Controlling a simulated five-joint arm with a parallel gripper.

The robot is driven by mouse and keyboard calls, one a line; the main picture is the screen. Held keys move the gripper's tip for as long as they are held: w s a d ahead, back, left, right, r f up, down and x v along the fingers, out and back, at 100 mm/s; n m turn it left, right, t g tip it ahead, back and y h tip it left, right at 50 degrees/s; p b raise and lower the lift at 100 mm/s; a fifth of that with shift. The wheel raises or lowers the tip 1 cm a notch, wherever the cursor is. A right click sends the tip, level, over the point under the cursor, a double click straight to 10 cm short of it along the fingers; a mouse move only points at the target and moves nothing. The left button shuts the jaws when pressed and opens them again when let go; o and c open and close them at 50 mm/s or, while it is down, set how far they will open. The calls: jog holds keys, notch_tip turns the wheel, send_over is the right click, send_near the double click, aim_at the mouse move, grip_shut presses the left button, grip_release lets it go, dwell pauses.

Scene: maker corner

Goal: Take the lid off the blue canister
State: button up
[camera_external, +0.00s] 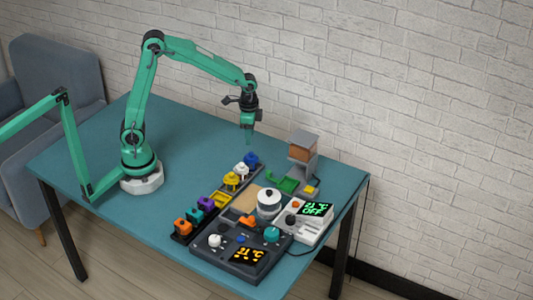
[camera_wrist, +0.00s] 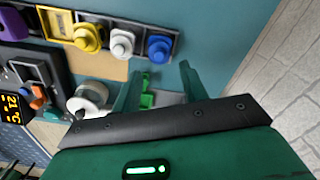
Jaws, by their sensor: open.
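A small blue piece with a rounded top (camera_external: 251,159) sits at the far end of a dark rack on the table. It also shows in the wrist view (camera_wrist: 159,48), just beyond my fingertips. It is the only clearly blue container-like thing, but I cannot tell its lid from its body. A round white pot with a black knob (camera_external: 269,196) stands on the table and shows in the wrist view (camera_wrist: 90,96). My gripper (camera_external: 248,141) points down above the table near the blue piece, apart from it. Its two fingers (camera_wrist: 159,72) are open, with nothing held.
A white piece (camera_external: 241,168) and a yellow piece (camera_external: 230,179) stand beside the blue one. Purple, teal and orange pieces follow in a nearer rack. A dark control box (camera_external: 240,258), a white display unit (camera_external: 305,220) and a grey stand (camera_external: 303,160) crowd the right. The table's (camera_external: 185,120) back left is clear.

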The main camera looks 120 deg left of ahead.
aim_at(250, 152)
jog(key=shift+w+f, duration=0.2)
jog(key=shift+f, duration=3.4)
grip_shut()
